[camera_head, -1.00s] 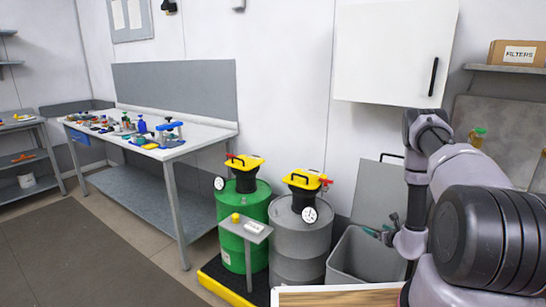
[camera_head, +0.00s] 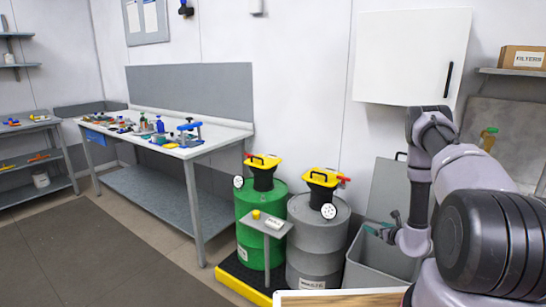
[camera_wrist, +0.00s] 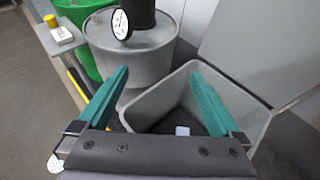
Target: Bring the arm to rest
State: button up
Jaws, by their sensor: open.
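My gripper (camera_wrist: 158,98) is open and empty in the wrist view, its two green fingers spread wide apart over and in front of a grey bin (camera_wrist: 254,108). In the head view my gripper (camera_head: 378,230) is small and partly hidden at the end of my arm, by the upper left edge of the grey bin (camera_head: 372,272). A small light object (camera_wrist: 182,131) lies inside the bin in the wrist view; I cannot tell what it is.
A green drum (camera_head: 262,222) and a grey drum (camera_head: 317,245) with yellow-topped black fittings stand left of the bin, on a yellow-edged platform (camera_head: 240,285). A small stand (camera_head: 266,222) is before them. A cluttered workbench (camera_head: 175,150) is further left. Floor at left is clear.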

jog(key=w+a+r+n+y, duration=0.1)
jog(key=a+r+n+y, duration=0.1)
jog(key=a+r, duration=0.35)
jog(key=w+a+r+n+g+y, duration=0.1)
jog(key=a+r+n+y, duration=0.1)
jog(key=r, duration=0.6)
jog(key=w+a+r+n+y, duration=0.2)
jog(key=a+r+n, duration=0.15)
jog(key=r, duration=0.35)
jog(key=s+a+r+n+g+y, duration=0.25)
jog(key=s+a+r+n, duration=0.2)
jog(key=r, duration=0.45)
jog(key=s+a+r+n+g+y, duration=0.1)
jog(key=s+a+r+n+g, duration=0.3)
jog(key=r, duration=0.4)
jog(key=s+a+r+n+g+h, duration=0.1)
jog(key=s+a+r+n, duration=0.2)
jog(key=s+r, duration=0.35)
jog(key=s+a+r+n+g+h, duration=0.2)
jog(key=s+r+n, duration=0.25)
jog(key=s, duration=0.35)
jog(key=s+d+r+n+t+h, duration=0.2)
jog(key=s+d+r+n+h, duration=0.1)
jog(key=s, duration=0.5)
jog(key=s+d+r+n+t+h, duration=0.2)
jog(key=s+d+r+n+h, duration=0.1)
jog(key=s, duration=0.5)
jog(key=shift+s+d+r+h, duration=0.15)
jog(key=shift+d+r+h, duration=0.3)
